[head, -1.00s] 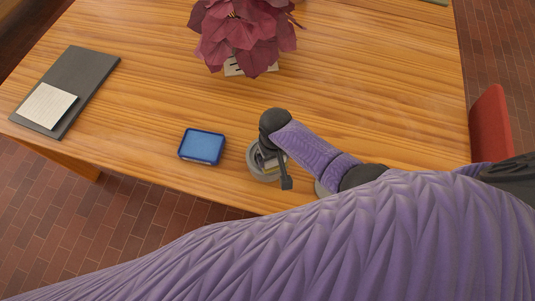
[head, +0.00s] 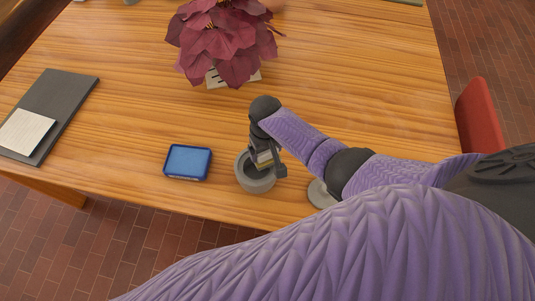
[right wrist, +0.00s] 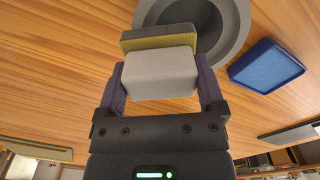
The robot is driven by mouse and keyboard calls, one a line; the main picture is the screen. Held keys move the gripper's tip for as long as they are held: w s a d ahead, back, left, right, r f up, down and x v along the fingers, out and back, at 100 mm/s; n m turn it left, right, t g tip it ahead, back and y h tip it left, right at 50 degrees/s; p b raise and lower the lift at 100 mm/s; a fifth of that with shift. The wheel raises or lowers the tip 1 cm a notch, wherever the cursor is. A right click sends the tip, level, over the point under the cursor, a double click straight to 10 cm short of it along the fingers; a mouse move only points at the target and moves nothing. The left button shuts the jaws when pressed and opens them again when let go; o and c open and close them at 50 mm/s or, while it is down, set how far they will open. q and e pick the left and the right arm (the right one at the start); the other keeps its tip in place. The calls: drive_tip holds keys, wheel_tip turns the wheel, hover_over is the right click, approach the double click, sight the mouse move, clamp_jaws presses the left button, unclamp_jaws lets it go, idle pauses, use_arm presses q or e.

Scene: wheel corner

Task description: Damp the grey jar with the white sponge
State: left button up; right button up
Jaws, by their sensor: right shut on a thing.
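The grey jar (head: 258,185) is a round, open, thick-walled vessel near the front edge of the table. It also shows at the top of the right wrist view (right wrist: 236,40). My right gripper (head: 266,160) is at the jar's mouth, shut on the white sponge (right wrist: 160,76). The sponge is a pale block between the fingers, with a yellowish and dark layer at its far end. In the head view the sponge (head: 263,157) is partly hidden by the gripper and overlaps the jar's opening. I cannot tell whether it touches the jar. My left gripper is out of view.
A blue pad in a dark blue tray (head: 187,162) lies left of the jar. A grey disc (head: 320,194) is partly under my right arm. A dark board with a white cloth (head: 27,132) lies far left. A red-leaved plant (head: 225,40) stands behind. A red chair (head: 480,115) is right.

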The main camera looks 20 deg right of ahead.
drive_tip(key=shift+w+a+f+b, duration=0.15)
drive_tip(key=shift+w+a+b, duration=0.25)
drive_tip(key=shift+w+b, duration=0.15)
drive_tip(key=shift+w+a, duration=0.3)
drive_tip(key=shift+w, duration=0.15)
drive_tip(key=shift+w+a+r+b, duration=0.15)
drive_tip(key=shift+a+b, duration=0.05)
drive_tip(key=shift+a, duration=0.4)
drive_tip(key=shift+w+a+r+b, duration=0.1)
drive_tip(key=shift+a+b, duration=0.05)
drive_tip(key=shift+a, duration=0.45)
drive_tip(key=shift+s+a+r+p, duration=0.1)
drive_tip(key=shift+s+a+p, duration=0.2)
drive_tip(key=shift+a, duration=0.1)
drive_tip(key=shift+s+a+p, duration=0.3)
drive_tip(key=shift+s+a, duration=0.15)
drive_tip(key=shift+a, duration=0.25)
drive_tip(key=shift+s+a+p, duration=0.1)
drive_tip(key=shift+s+p, duration=0.55)
drive_tip(key=shift+p, duration=0.1)
drive_tip(key=shift+s+p, duration=0.3)
drive_tip(key=shift+s, duration=0.1)
drive_tip(key=shift+s+a, duration=0.1)
drive_tip(key=shift+s, duration=0.1)
drive_tip(key=shift+f, duration=0.25)
